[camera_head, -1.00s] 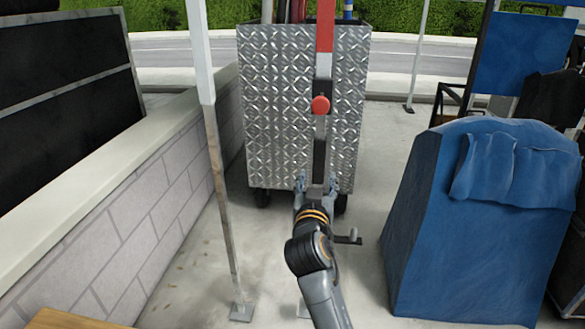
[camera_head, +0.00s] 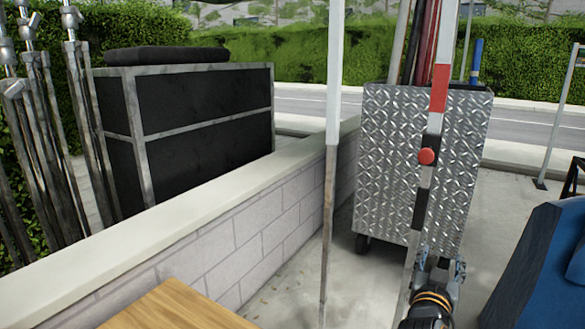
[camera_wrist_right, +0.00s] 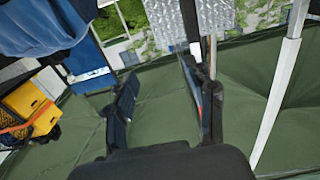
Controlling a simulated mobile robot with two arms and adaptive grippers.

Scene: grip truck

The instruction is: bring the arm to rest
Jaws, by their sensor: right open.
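My right gripper (camera_head: 440,268) shows at the lower right of the head view, in front of the lower part of a diamond-plate metal cart (camera_head: 408,160). In the right wrist view, the two dark fingers of the right gripper (camera_wrist_right: 165,92) stand apart with nothing held between them. The cart's plate also shows at the top of that view (camera_wrist_right: 168,22). My left gripper is in no current view.
A red-and-white post (camera_head: 438,88) with a red knob stands in front of the cart. A thin pole (camera_head: 328,200) stands left of it. A low block wall (camera_head: 225,245), a wooden top (camera_head: 175,308) and a blue covered object (camera_head: 545,270) flank the concrete floor.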

